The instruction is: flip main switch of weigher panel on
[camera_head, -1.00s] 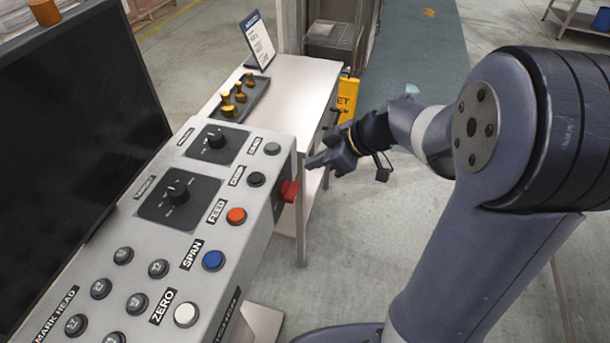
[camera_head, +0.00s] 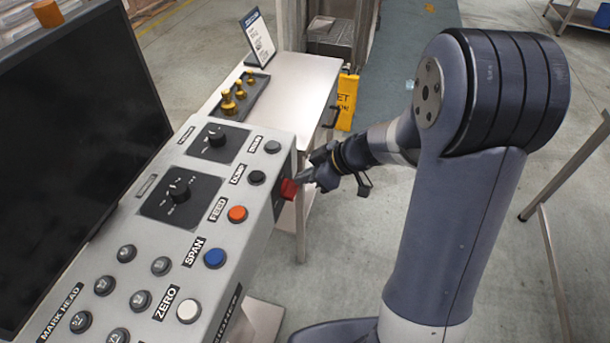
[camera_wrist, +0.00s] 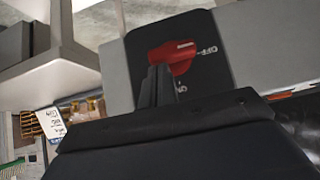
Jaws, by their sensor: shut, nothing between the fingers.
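The weigher panel (camera_head: 225,262) is a grey sloped console at the left in the head view. Its main switch (camera_head: 288,189) is a red rotary handle on the panel's right side face. In the wrist view the red switch (camera_wrist: 172,56) sits on a dark plate marked OFF at the right and ON below. Its white mark points toward OFF. My gripper (camera_head: 303,182) is shut and empty, with its fingertips right at the switch. In the wrist view the closed fingers (camera_wrist: 157,85) overlap the handle's left end; I cannot tell if they touch.
The panel top carries dials and several buttons, including an orange one (camera_head: 237,214) and a blue one (camera_head: 215,257). A black monitor (camera_head: 80,150) stands behind. A side table (camera_head: 300,90) holds brass weights (camera_head: 229,103). Floor right of the panel is open.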

